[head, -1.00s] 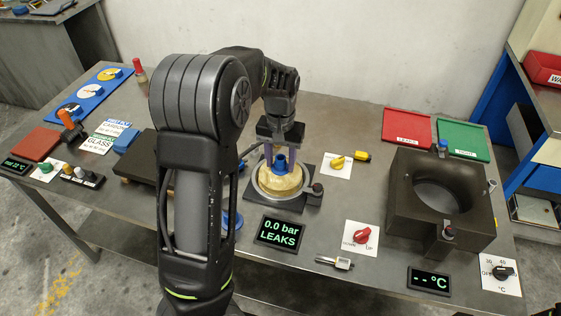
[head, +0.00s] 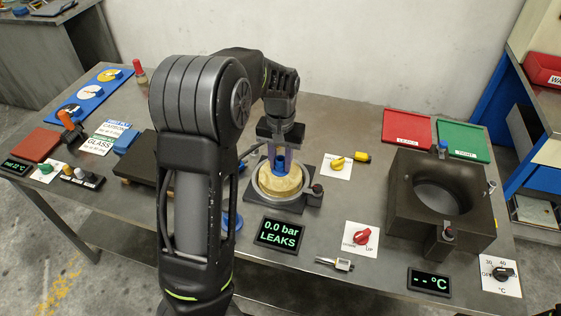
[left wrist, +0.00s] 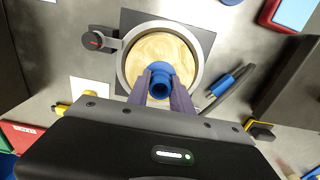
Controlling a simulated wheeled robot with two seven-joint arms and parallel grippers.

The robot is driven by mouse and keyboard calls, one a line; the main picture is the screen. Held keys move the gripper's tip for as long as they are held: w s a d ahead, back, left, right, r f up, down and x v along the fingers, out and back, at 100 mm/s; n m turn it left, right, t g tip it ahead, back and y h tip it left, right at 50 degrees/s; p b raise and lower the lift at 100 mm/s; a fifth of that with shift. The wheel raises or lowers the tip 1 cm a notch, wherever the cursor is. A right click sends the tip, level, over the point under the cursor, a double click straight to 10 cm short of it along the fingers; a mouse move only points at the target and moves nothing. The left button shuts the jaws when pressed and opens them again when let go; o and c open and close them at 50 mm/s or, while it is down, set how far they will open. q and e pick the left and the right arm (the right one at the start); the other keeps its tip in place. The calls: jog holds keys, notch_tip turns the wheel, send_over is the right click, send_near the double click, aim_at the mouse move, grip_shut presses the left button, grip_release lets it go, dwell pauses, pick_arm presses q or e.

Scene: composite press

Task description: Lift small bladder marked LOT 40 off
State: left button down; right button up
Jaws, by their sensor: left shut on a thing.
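The small bladder (head: 284,188) is a round tan body with a blue neck on top. It sits inside the metal ring fixture (head: 258,191) near the middle of the bench. My left gripper (head: 281,163) is directly above it, pointing down, with its fingers shut on the blue neck. In the left wrist view the fingers (left wrist: 161,88) lie on both sides of the blue neck (left wrist: 161,78), and the tan body (left wrist: 150,48) shows within the ring. No LOT marking is readable now. My right gripper is not in view.
A display (head: 280,234) in front reads 0.0 bar LEAKS. A dark block with a round well (head: 408,212) stands at right. Red (head: 407,124) and green (head: 463,140) trays lie behind it. A clamp knob (head: 317,190) sits at the ring's right side.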

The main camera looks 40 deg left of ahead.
pick_arm(q)
jog(key=shift+r, duration=0.15)
jog(key=shift+r+p, duration=2.25)
jog(key=shift+r, duration=0.3)
